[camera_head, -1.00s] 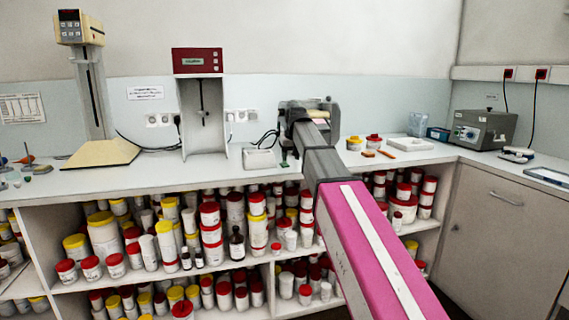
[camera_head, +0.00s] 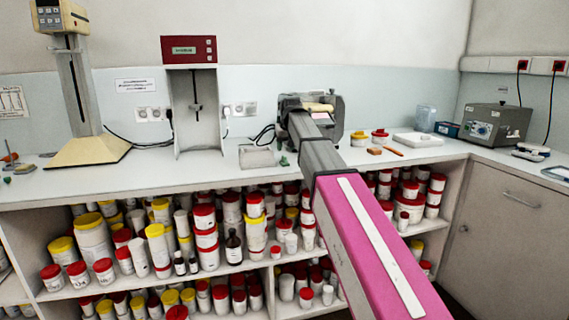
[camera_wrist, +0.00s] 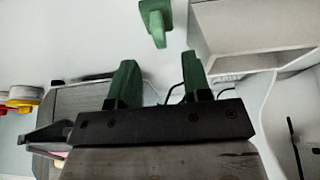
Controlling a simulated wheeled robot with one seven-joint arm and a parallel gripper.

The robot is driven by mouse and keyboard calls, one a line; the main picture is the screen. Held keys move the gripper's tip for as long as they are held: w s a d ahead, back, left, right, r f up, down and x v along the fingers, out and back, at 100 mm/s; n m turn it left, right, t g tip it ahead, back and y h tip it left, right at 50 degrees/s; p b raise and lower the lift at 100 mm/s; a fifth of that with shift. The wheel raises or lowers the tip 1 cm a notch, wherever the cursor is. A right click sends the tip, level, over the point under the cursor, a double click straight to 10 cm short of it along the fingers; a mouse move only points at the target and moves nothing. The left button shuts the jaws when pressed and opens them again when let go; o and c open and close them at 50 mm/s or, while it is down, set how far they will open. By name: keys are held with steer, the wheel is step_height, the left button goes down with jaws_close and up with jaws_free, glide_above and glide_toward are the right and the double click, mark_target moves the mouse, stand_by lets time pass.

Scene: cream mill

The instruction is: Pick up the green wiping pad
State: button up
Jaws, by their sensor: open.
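A small green object (camera_head: 283,161) lies on the counter just right of a light grey box. In the wrist view the green object (camera_wrist: 155,20) is at the top centre, with a broad part and a narrower end; I cannot tell for sure that it is the wiping pad. My gripper (camera_wrist: 157,68) is open, its two green fingers apart with nothing visible between them. In the picture it is below the green object and apart from it. In the head view my wrist hides most of the fingers.
The light grey box (camera_head: 256,156) stands close to the green object, with the red-display instrument (camera_head: 190,50) behind it at left. Two small tubs (camera_head: 379,138), an orange-brown item (camera_head: 392,151) and a white tray (camera_head: 417,139) are right of my arm. Bare counter (camera_head: 190,172) lies at left.

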mark_target(284, 156)
steer(key=shift+x, duration=2.9)
steer(key=shift+s, duration=0.15)
steer(key=c, duration=0.6)
steer(key=shift+c, duration=0.2)
step_height(284, 156, up, 10)
steer(key=shift+f, duration=0.15)
steer(key=shift+o, duration=0.7)
